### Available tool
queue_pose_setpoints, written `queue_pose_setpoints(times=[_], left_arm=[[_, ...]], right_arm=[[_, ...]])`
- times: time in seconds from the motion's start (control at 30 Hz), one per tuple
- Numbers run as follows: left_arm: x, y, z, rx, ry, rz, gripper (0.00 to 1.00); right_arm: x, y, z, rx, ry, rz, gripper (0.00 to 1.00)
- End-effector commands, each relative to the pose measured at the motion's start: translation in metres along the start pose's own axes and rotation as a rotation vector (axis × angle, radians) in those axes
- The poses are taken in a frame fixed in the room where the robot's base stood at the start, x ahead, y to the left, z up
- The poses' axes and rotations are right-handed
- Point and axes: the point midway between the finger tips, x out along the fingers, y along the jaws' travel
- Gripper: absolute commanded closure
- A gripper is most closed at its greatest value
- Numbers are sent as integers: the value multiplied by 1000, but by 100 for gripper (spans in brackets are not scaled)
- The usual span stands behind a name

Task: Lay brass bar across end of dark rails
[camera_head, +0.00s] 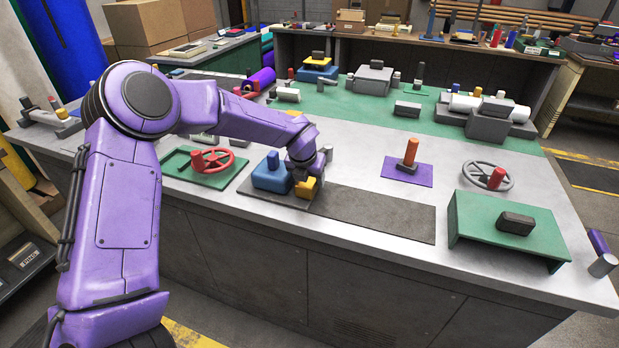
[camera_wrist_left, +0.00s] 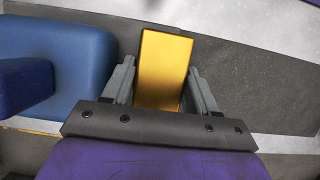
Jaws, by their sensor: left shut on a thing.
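The brass bar (camera_head: 308,188) is a yellow block at the left end of a long dark grey strip (camera_head: 375,212) on the bench. My left gripper (camera_head: 306,178) points down over the bar. In the left wrist view the bar (camera_wrist_left: 165,65) is between the two grey fingers of the gripper (camera_wrist_left: 162,80), which is shut on it. Whether the bar touches the strip cannot be told. No separate dark rails can be made out; the strip looks flat. My right gripper is not in view.
A blue block (camera_head: 271,174) stands close left of the bar and also shows in the left wrist view (camera_wrist_left: 65,65). A red handwheel (camera_head: 215,160) is further left. An orange post (camera_head: 410,153) on a purple mat, a grey handwheel (camera_head: 489,174) and a green stand (camera_head: 482,222) are to the right.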

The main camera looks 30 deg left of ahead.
Motion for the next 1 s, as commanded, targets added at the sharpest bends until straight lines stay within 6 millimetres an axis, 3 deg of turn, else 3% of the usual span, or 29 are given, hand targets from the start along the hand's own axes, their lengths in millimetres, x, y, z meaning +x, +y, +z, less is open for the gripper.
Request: queue_pose_setpoints(times=[0.73,0.77,0.83,1.0], left_arm=[[8,0,-2,0,-4,-1,85],[7,-1,-2,0,-4,-1,36],[7,0,-2,0,-3,-1,13],[7,1,-3,-1,-2,1,12]], right_arm=[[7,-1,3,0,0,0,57],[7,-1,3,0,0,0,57],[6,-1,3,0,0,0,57],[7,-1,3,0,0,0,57]])
